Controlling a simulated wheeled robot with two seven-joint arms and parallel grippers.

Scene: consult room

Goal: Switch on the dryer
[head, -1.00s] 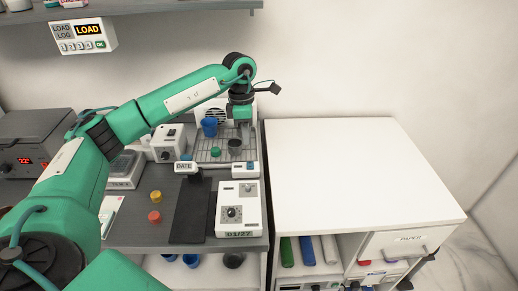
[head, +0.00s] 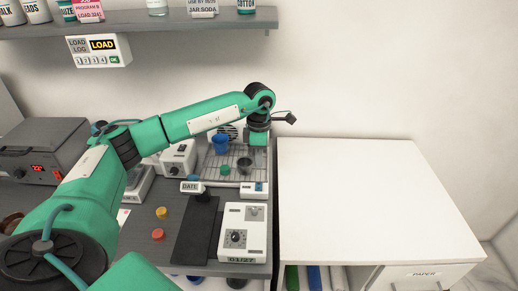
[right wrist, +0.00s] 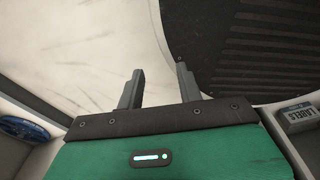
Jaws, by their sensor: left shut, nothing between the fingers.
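The dryer is most likely the white unit with a round fan grille (head: 229,131) at the back of the bench. A wire rack (head: 213,168) lies in front of it, with a white front panel (head: 253,188) bearing a blue mark at its right end. A blue cup (head: 221,144), a green cap (head: 225,170) and a dark cup (head: 244,166) are on the rack. My left gripper (head: 258,144) is shut and empty, pointing down over the rack's back right; its fingertips are hard to make out. My right gripper (right wrist: 160,86) is open and empty in the right wrist view.
A white dial box (head: 243,240) and a dark mat (head: 196,228) lie in front. A DATE sign (head: 190,186) stands by the rack. A white cabinet top (head: 370,200) on the right is clear. A LOAD panel (head: 98,50) hangs under the shelf (head: 180,27).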

